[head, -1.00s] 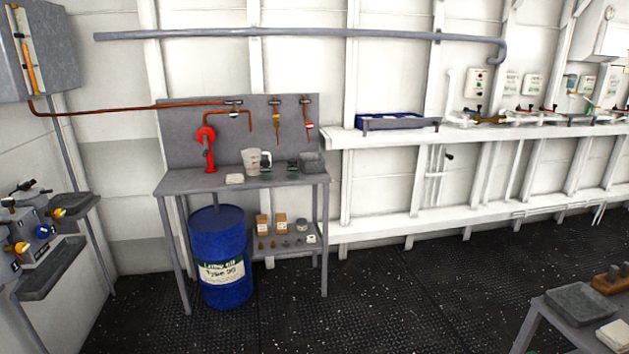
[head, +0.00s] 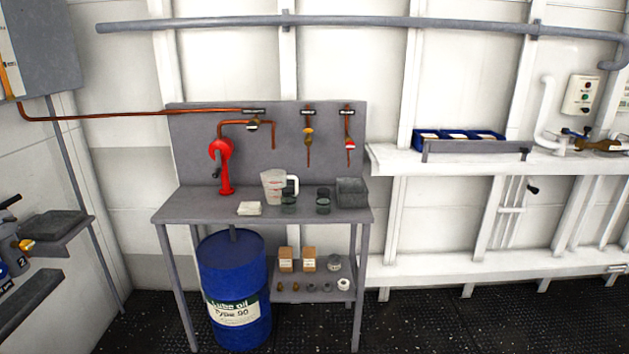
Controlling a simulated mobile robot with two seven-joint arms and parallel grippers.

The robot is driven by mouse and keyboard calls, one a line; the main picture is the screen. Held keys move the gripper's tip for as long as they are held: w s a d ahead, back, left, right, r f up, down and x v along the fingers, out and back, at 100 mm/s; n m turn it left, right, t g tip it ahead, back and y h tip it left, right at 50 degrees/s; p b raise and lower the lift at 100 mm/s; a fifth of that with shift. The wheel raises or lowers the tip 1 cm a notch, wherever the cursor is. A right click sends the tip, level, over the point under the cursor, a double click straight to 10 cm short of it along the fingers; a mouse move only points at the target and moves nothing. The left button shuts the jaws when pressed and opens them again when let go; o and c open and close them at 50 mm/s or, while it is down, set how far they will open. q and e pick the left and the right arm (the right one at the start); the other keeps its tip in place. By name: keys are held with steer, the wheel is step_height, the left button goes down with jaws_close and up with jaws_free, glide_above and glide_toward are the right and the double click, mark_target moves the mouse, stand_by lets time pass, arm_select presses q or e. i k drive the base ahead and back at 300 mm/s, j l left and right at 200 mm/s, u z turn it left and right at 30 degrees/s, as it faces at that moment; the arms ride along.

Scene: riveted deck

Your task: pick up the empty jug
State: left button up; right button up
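A whitish, see-through jug (head: 273,186) with red marks and a white handle on its right side stands upright on the grey workbench (head: 190,205). It is toward the back of the top, right of a red hand pump (head: 222,165). A small dark glass jar (head: 289,203) stands close in front of its handle side and overlaps it in view. The jug looks empty, but its inside is not clear. Neither of my grippers is in the head view.
A second glass jar (head: 323,201), a grey bin (head: 351,192) and folded white cloths (head: 249,208) are on the bench. A blue oil drum (head: 235,290) stands below, beside a low shelf (head: 318,293) of small parts. A wall shelf (head: 400,158) runs right. Dark floor is open in front.

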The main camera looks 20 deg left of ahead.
mark_target(273, 180)
steer(key=i+u, duration=0.2)
steer(key=i, duration=0.2)
steer(key=i+l+u, duration=0.2)
steer(key=i, duration=0.25)
steer(key=i+l+u, duration=0.2)
steer(key=i, duration=0.2)
steer(key=i+l+u, duration=0.35)
steer(key=i+l, duration=0.2)
steer(key=i+l+u, duration=0.4)
steer(key=l, duration=0.3)
steer(key=i, duration=0.1)
